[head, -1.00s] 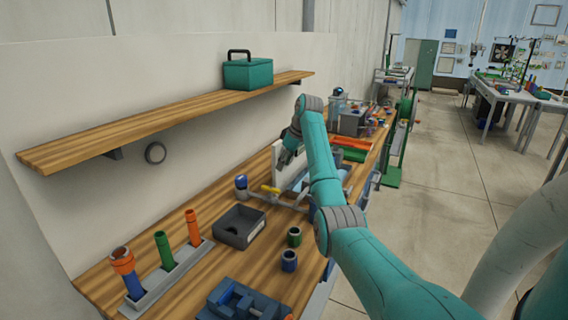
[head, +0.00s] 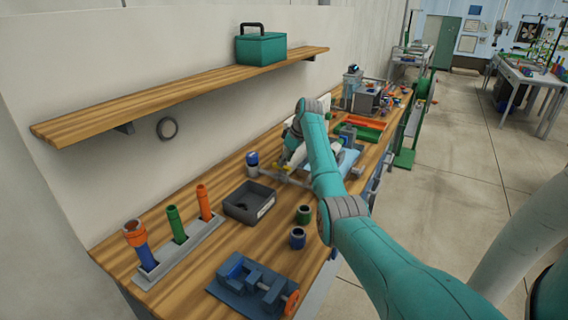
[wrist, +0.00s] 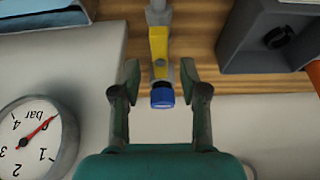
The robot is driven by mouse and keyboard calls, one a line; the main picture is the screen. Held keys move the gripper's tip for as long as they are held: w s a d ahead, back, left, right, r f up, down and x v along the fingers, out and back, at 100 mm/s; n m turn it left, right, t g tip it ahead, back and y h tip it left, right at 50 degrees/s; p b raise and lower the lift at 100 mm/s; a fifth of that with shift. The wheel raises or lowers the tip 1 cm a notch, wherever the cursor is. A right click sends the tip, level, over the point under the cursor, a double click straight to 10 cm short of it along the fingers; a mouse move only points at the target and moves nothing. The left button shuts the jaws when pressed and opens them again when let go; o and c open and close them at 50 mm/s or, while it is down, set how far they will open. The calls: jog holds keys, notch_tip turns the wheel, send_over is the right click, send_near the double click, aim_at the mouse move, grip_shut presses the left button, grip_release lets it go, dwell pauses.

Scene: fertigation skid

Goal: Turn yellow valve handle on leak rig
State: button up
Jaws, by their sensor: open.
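The yellow valve handle (wrist: 159,46) shows at the top middle of the wrist view. A blue piece (wrist: 162,95) sits at its near end. My gripper (wrist: 160,73) is open, with one finger on each side of the handle's near end. Gaps show between the fingers and the handle, and I cannot tell if the fingers are level with it in depth. In the head view my gripper (head: 290,156) is over the rig on the bench, and my arm hides most of the rig.
A pressure gauge (wrist: 38,137) is at the left of the wrist view. On the bench, a dark grey bin (head: 249,203), a blue-capped item (head: 252,163) and two small cups stand near the rig. A shelf (head: 190,92) with a green toolbox (head: 261,48) hangs above.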

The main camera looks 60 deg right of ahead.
jog(key=shift+x, duration=1.1)
grip_shut()
